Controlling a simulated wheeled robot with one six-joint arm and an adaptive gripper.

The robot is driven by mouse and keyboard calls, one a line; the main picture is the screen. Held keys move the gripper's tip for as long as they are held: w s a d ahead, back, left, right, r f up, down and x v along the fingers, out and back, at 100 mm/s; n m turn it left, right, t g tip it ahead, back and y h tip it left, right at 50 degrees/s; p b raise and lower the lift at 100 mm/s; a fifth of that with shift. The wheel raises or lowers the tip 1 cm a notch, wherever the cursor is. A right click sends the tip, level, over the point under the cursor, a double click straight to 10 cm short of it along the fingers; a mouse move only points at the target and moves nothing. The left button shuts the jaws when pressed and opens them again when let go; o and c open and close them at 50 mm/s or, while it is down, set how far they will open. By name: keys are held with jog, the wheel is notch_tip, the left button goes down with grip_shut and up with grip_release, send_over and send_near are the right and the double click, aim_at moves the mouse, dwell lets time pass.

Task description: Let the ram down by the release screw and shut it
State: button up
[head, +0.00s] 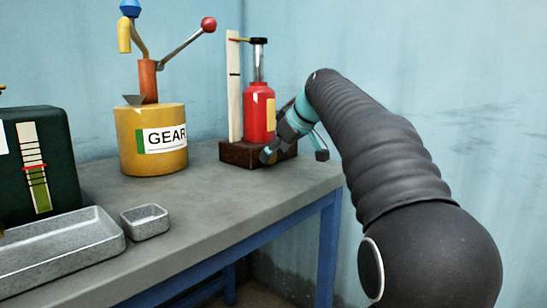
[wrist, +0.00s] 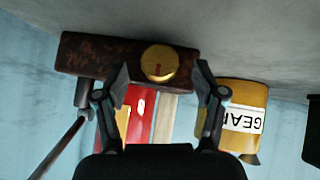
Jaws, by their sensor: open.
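The red jack (head: 259,110) stands upright on a rusty dark base block (head: 238,152) near the bench's back corner. Its bright ram (head: 259,66) is extended under a black cap, with a yellow pointer near the top of the pale marked post (head: 234,90). The brass release screw (wrist: 159,63) shows on the base in the wrist view, which is upside down; the head view does not show it clearly. My gripper (wrist: 162,69) is open, one finger either side of the screw. I cannot tell whether either finger touches it.
A yellow GEAR drum (head: 152,155) with a pump and red-knobbed lever stands left of the jack. A dark green case (head: 60,135), a large metal tray (head: 65,252) and a small tray (head: 146,221) are farther left. A dark bar (wrist: 62,146) slants beside the jack.

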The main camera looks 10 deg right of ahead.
jog(key=shift+x, duration=0.95)
jog(key=c, duration=1.1)
jog(key=shift+c, duration=0.2)
